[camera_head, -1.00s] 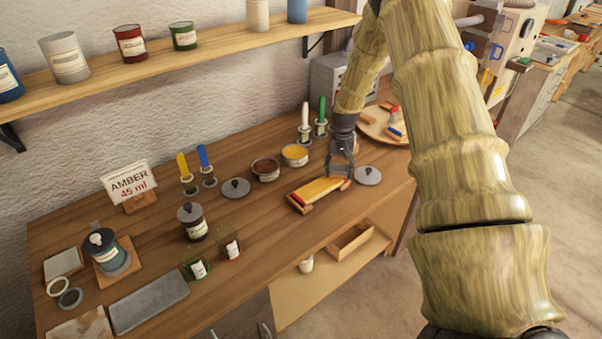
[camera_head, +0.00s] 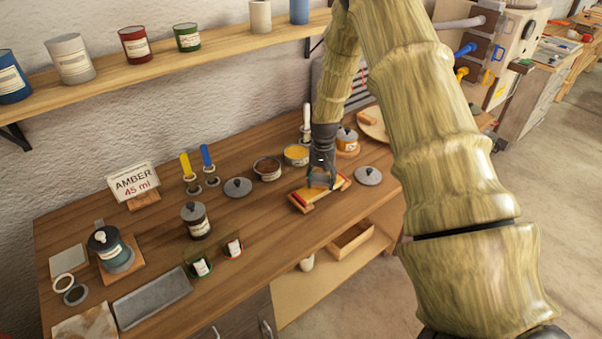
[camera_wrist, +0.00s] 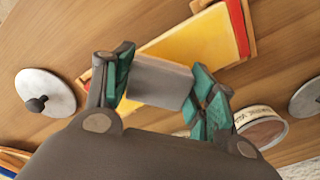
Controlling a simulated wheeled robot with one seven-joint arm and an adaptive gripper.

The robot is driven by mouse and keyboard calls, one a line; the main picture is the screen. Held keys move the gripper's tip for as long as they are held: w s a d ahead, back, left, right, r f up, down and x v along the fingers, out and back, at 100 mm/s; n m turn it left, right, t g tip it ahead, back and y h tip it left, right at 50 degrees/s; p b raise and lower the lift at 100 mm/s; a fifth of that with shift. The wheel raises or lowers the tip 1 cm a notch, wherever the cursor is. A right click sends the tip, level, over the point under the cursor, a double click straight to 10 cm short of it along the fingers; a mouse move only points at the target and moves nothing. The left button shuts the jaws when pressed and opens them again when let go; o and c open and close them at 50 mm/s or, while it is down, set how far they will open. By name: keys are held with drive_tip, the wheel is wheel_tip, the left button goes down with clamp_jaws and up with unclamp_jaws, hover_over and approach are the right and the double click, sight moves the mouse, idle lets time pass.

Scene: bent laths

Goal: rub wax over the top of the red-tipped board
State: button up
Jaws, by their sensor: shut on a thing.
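The board (camera_head: 309,199) lies near the front edge of the bench, on wooden supports. Its top is yellow and a red band marks its left end. In the wrist view I see the yellow top (camera_wrist: 195,42) and the red band (camera_wrist: 238,28) at upper right. My gripper (camera_head: 320,182) is low over the middle of the board. In the wrist view its green-padded fingers are shut on a grey block (camera_wrist: 158,82), which hides part of the board. I cannot tell whether the block touches the board. An open tin of yellow contents (camera_head: 296,154) stands behind the board.
A tin with dark contents (camera_head: 267,168) stands left of the yellow one. A grey lid (camera_head: 368,176) lies right of the board and another lid (camera_head: 238,187) lies to the left. The bench in front of the board is clear.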

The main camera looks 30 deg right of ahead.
sight(300, 197)
drive_tip(key=shift+s+a+p, duration=0.15)
drive_tip(key=shift+a, duration=1.25)
drive_tip(key=shift+s+a+p, duration=0.1)
drive_tip(key=shift+s+a, duration=0.1)
drive_tip(key=shift+a, duration=1.15)
drive_tip(key=shift+s+a+p, duration=0.15)
drive_tip(key=shift+a, duration=1.25)
drive_tip(key=shift+a+r, duration=0.15)
drive_tip(key=shift+a, duration=0.2)
wheel_tip(300, 197, up, 8)
drive_tip(key=p, duration=0.4)
